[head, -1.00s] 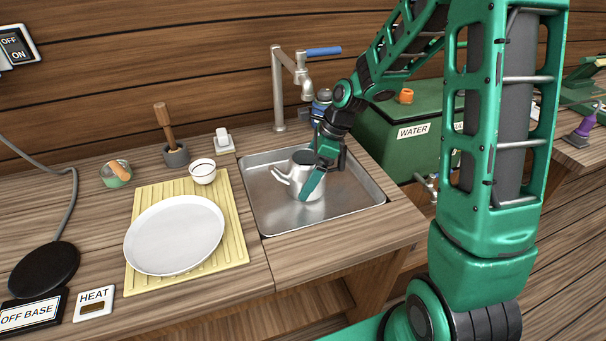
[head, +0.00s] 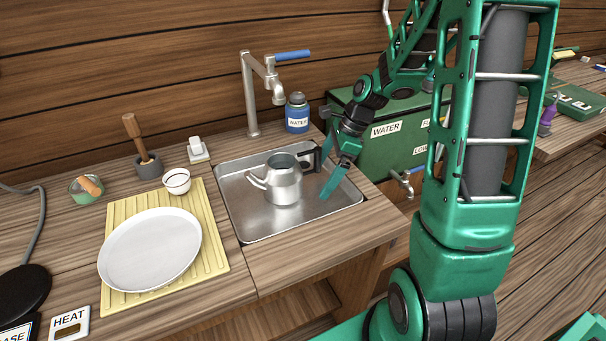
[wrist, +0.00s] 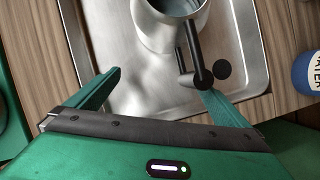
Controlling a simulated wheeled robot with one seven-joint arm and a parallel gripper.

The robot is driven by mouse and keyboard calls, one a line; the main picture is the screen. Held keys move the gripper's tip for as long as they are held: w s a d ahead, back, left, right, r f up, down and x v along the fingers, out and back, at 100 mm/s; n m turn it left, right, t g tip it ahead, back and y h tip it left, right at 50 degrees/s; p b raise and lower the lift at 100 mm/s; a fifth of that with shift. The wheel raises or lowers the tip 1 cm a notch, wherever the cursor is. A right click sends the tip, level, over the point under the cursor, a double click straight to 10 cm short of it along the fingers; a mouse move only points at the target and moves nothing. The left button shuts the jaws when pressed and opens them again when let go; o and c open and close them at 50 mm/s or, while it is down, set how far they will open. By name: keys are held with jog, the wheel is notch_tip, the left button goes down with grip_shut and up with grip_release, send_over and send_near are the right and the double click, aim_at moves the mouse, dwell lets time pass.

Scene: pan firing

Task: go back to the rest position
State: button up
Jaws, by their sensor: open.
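My gripper (head: 330,160) is open and empty, over the right part of the metal sink (head: 240,219), to the right of the kettle. The silver kettle (head: 284,184) stands upright in the sink, its spout to the left and its black handle (head: 318,156) to the right, towards my gripper. In the wrist view my two green fingers (wrist: 158,98) are spread wide. The kettle (wrist: 168,28) is ahead of them at the top. Its black handle (wrist: 194,62) reaches back close to the right finger; whether they touch I cannot tell.
A tap (head: 252,95) stands behind the sink, beside a blue water bottle (head: 297,115). A green water tank (head: 368,150) is right of the sink. A white plate (head: 150,250) lies on a yellow mat (head: 212,262) at left, near a small bowl (head: 176,181) and a mortar (head: 148,168).

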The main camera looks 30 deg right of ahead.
jog(key=shift+s+d, duration=0.25)
jog(key=shift+d, duration=0.35)
jog(key=shift+w+d+r+h, duration=0.2)
jog(key=shift+r+h, duration=0.1)
jog(key=shift+r, duration=0.05)
jog(key=s+d+r+n, duration=0.1)
jog(key=s+r+n, duration=0.1)
jog(key=s, duration=0.2)
jog(key=s+d+r+n+h, duration=0.1)
jog(key=s+r+n, duration=0.1)
jog(key=s+n, duration=0.1)
jog(key=s+d+r+n+h, duration=0.1)
jog(key=s+r+n, duration=0.1)
jog(key=s, duration=0.3)
jog(key=shift+d+r+n+g, duration=0.1)
jog(key=shift+r+n+g, duration=0.25)
jog(key=shift+n, duration=0.25)
jog(key=s+d+r+n+g+h, duration=0.1)
jog(key=s+n, duration=0.6)
jog(key=s, duration=0.8)
jog(key=shift+r+n, duration=0.4)
jog(key=shift+r, duration=0.45)
